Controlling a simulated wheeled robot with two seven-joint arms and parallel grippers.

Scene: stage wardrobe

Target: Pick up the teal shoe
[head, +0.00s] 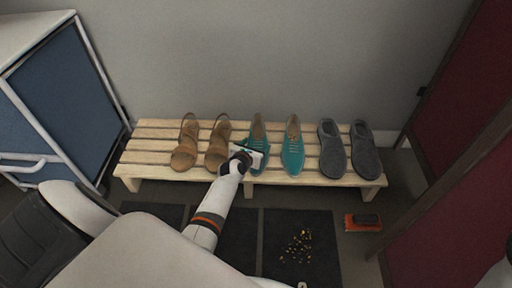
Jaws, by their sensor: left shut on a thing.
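Two teal shoes stand side by side near the middle of a slatted wooden bench. The left teal shoe (257,133) is partly hidden by my left gripper (255,153), which is shut on it near its front half. The right teal shoe (293,149) stands free on the slats just to the right. The held shoe appears to be at bench level; I cannot tell whether it is lifted. My right gripper is not in view.
The bench (153,146) also holds brown sandals (217,150) on the left and grey shoes (364,153) on the right. Dark mats (325,230) with yellowish crumbs lie in front. An orange-and-black brush (363,222) lies at right. A blue cabinet (60,90) stands left, dark red panels (465,80) right.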

